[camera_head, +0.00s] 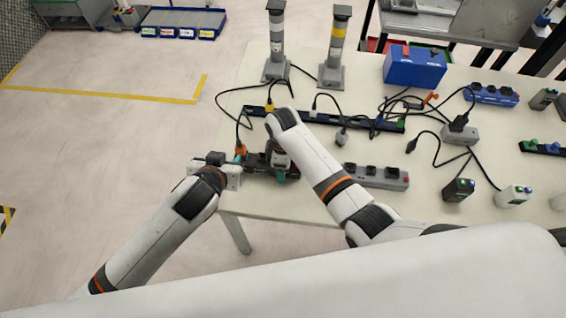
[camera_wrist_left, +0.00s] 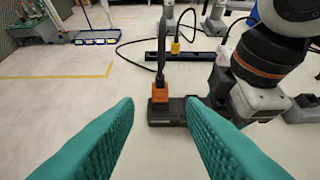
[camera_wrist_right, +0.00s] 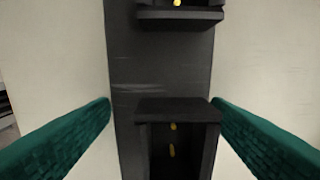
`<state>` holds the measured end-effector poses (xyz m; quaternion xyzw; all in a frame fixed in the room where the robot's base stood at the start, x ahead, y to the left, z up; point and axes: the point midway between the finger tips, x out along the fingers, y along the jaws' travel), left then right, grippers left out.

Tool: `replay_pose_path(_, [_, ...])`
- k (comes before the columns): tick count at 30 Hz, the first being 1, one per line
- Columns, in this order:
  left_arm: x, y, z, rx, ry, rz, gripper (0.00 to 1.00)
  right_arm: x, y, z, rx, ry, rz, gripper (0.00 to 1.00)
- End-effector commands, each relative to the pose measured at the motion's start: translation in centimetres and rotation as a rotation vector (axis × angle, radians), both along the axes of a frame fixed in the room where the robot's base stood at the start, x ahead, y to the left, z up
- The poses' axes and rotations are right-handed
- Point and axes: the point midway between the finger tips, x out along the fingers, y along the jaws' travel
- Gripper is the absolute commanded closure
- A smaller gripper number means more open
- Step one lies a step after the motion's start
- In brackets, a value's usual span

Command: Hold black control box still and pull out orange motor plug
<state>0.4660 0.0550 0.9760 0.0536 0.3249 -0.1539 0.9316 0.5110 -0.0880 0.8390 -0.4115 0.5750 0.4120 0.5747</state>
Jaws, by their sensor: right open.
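The black control box (camera_head: 254,160) lies near the table's left front corner, partly hidden by my arms. It also shows in the left wrist view (camera_wrist_left: 168,113). The orange motor plug (camera_head: 240,149) stands upright at the box's left end with a dark cable rising from its top; it shows clearly in the left wrist view (camera_wrist_left: 160,95). My left gripper (camera_wrist_left: 160,104) is open, its teal fingers apart with the plug ahead between them. My right gripper (camera_wrist_right: 161,104) is open above the box (camera_wrist_right: 160,80), one finger on each side. Contact cannot be told.
A black power strip (camera_head: 345,120) with plugs and cables runs behind the box. A grey socket strip (camera_head: 375,176) lies to its right. Two grey posts (camera_head: 275,45) and a blue box (camera_head: 414,66) stand farther back. The floor left of the table is clear.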

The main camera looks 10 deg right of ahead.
Motion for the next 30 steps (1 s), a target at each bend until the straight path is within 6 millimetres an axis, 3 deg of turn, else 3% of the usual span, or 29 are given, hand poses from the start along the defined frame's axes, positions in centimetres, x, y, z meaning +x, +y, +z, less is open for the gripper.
replay_pose_path(7, [0.0,0.0,0.0,0.0,0.0,0.0,0.64,0.0,0.0,-0.1,0.0,0.0,0.0,0.29])
replay_pose_path(15, [0.0,0.0,0.0,0.0,0.0,0.0,0.64,0.0,0.0,-0.1,0.0,0.0,0.0,0.72])
replay_pose_path(18, [0.0,0.0,0.0,0.0,0.0,0.0,0.6,0.0,0.0,-0.1,0.0,0.0,0.0,0.83])
replay_pose_path(21, [0.4,0.0,-0.1,0.003,0.014,0.008,0.48,0.0,0.0,-0.1,0.0,0.0,0.0,0.83])
replay_pose_path(26, [2.9,0.5,-1.3,0.029,0.139,0.066,0.48,0.0,0.0,0.0,0.0,0.0,0.0,0.83])
replay_pose_path(30, [5.7,0.4,-2.0,0.059,0.371,0.129,0.48,0.0,0.0,0.0,0.0,-0.001,0.0,0.83])
